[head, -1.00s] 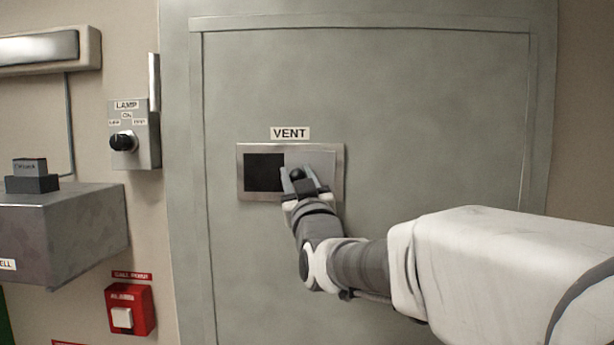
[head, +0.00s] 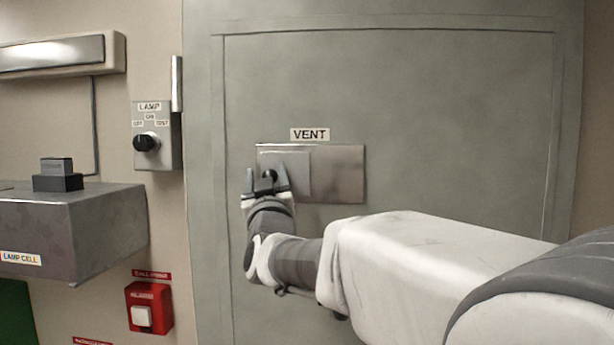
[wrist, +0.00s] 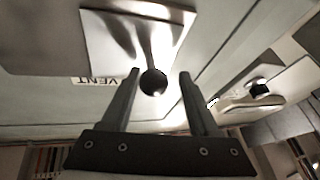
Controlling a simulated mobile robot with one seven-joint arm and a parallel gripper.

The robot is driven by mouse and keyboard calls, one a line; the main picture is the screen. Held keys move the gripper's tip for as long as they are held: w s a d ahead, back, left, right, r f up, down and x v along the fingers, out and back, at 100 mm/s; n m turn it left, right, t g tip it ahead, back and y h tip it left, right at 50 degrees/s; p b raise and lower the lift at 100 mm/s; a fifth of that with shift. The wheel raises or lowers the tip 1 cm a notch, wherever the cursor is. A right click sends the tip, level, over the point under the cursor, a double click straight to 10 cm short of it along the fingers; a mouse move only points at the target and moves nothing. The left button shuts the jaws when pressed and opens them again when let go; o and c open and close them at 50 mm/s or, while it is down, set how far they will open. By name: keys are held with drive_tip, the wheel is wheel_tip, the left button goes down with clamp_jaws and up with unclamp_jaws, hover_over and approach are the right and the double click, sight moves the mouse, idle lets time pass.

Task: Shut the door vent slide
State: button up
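The vent slide (head: 298,165) is a light grey plate at the left end of the metal vent panel (head: 342,176), under the VENT label (head: 310,134). No dark opening shows there now; my gripper hides the lower left corner. The slide also shows in the wrist view (wrist: 103,38), with its round black knob (wrist: 153,82). My gripper (head: 267,178) is at the knob. In the wrist view its two fingers (wrist: 158,76) stand apart with the knob between them, close to the left finger and with a gap to the right one.
The grey door (head: 430,110) around the vent is flat and clear. Left of it are the lamp switch box (head: 155,150), a grey lamp cell box (head: 90,235) and a red alarm call point (head: 150,305). My forearm crosses the lower right.

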drive_tip(key=shift+d, duration=0.15)
drive_tip(key=shift+s+f, duration=0.15)
drive_tip(key=shift+s, duration=0.05)
drive_tip(key=b+v, duration=0.4)
drive_tip(key=v, duration=1.3)
drive_tip(key=shift+b, duration=0.3)
drive_tip(key=shift+d, duration=0.1)
